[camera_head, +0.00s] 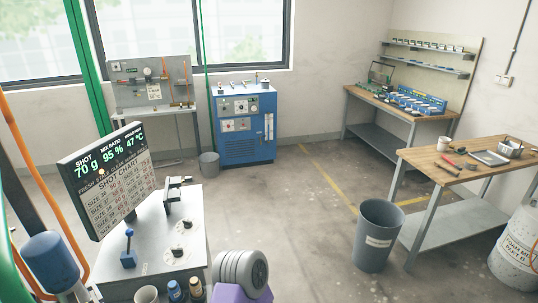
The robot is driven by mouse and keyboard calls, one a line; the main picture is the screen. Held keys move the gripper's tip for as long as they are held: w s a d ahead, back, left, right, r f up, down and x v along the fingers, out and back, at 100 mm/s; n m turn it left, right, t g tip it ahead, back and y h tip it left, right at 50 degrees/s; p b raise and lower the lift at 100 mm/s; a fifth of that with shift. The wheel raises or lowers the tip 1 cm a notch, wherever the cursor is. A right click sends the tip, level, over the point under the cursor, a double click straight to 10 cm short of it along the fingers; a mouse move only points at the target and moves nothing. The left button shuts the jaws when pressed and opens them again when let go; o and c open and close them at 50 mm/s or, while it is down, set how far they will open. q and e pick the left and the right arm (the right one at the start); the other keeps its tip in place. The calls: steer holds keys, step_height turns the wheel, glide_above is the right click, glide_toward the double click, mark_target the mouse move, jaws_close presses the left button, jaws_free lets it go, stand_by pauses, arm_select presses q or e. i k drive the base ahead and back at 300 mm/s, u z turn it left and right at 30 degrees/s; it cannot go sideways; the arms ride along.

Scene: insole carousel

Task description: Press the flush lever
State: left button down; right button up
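A small blue lever (129,249) with a round knob stands upright on a blue base. It is at the left of the grey cabinet top (152,237), in the lower left of the head view. It is the only lever I make out on this cabinet; no label on it is readable. Two round white dials with dark knobs (178,251) sit to its right. A display and shot chart board (107,180) stands behind and to the left of the lever, reading 70 g, 95 % and 47 °C. Neither of my grippers shows in this view.
A cup (146,295) and small bottles (176,291) stand in front of the cabinet top. A grey bin (378,235) and a wooden-topped workbench (470,163) stand right. The middle floor is clear.

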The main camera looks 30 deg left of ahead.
mark_target(129, 232)
steer(key=i, duration=2.7)
steer(key=u, duration=3.2)
steer(key=i, duration=1)
steer(key=u, duration=0.05)
